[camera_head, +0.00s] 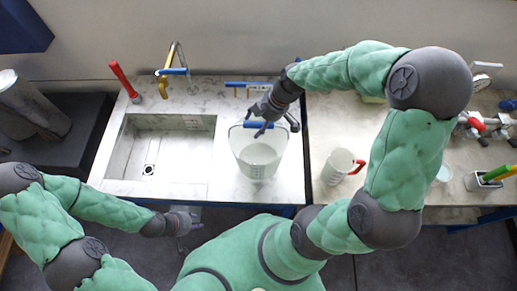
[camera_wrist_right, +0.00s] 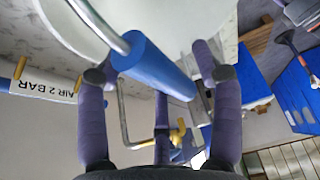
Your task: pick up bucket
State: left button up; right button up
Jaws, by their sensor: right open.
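The white bucket (camera_head: 258,160) stands upright on the pale countertop, right of the sink basin. Its wire handle is raised, with a blue grip (camera_head: 258,124) at the top. My right gripper (camera_head: 266,110) is at this grip from above. In the right wrist view the blue grip (camera_wrist_right: 150,66) lies between the spread fingers of the open right gripper (camera_wrist_right: 154,80), and the white bucket (camera_wrist_right: 185,18) fills the top. I cannot tell whether the fingers touch the grip. My left gripper (camera_head: 186,222) hangs low before the counter's front edge, away from the bucket; its opening is unclear.
A white jug with red handle (camera_head: 338,166) stands right of the bucket. A cup of coloured tools (camera_head: 484,180) is farther right.

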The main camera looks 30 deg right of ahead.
jog(key=shift+f+b, duration=0.25)
jog(key=shift+b, duration=0.3)
dwell(0.7)
grip_shut()
